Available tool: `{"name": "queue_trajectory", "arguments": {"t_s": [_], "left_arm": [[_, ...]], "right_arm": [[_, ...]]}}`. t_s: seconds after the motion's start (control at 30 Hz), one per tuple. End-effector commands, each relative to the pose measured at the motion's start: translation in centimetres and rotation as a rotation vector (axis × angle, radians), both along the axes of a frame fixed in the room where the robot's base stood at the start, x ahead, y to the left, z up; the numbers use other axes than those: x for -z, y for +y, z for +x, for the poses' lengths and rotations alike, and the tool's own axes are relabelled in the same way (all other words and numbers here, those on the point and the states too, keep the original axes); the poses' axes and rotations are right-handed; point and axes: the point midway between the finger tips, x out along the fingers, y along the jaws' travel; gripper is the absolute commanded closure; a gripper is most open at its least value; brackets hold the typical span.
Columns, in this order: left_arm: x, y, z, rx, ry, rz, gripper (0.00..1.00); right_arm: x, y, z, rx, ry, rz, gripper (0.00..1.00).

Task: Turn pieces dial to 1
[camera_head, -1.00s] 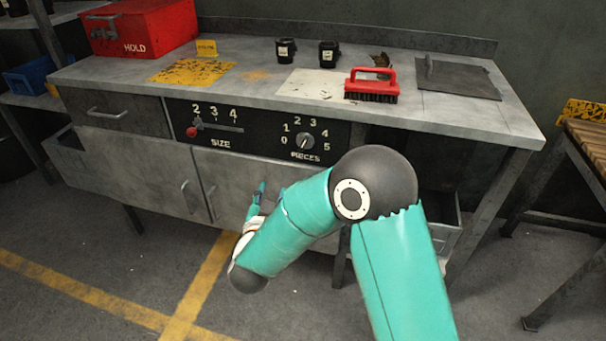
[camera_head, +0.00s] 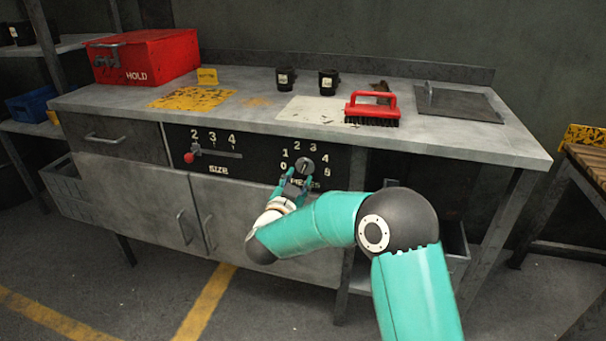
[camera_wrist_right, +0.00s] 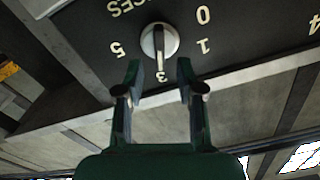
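The pieces dial (camera_head: 305,164) is a round grey knob on the black panel at the right of the bench front. White numbers ring it, with the word PIECES below. In the right wrist view the knob (camera_wrist_right: 160,41) shows a dark pointer line aimed at a digit that looks like 3. My right gripper (camera_head: 296,174) is just in front of and below the dial in the head view. In the wrist view its two fingers (camera_wrist_right: 159,72) are apart with nothing between them, their tips just short of the knob. My left gripper is not in view.
The size slider (camera_head: 189,157) with a red knob is left of the dial. On the bench (camera_head: 470,140) stand a red HOLD box (camera_head: 143,58), two black cups (camera_head: 328,82) and a red brush (camera_head: 373,108). A wooden-topped stand (camera_head: 590,160) is at the right.

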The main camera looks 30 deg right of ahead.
Motion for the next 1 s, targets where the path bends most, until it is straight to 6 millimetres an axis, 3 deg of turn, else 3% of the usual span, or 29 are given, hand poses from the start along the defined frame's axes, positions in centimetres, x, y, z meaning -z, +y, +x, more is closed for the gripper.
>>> {"name": "queue_trajectory", "arguments": {"t_s": [0.1,0.3,0.63,0.87,1.0], "left_arm": [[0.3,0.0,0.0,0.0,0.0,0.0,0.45],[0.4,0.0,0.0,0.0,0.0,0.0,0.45],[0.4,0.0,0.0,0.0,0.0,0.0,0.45],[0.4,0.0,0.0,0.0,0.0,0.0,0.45],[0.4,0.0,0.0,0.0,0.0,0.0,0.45]], "right_arm": [[0.2,-1.6,1.3,0.002,0.0,0.001,0.62],[0.1,-3.0,2.5,0.0,0.0,0.0,0.62],[0.0,-3.2,2.7,0.0,0.001,0.001,0.62],[0.0,-3.2,2.6,0.0,0.001,0.001,0.99],[0.0,-3.2,2.6,0.0,0.0,0.0,1.0]]}}
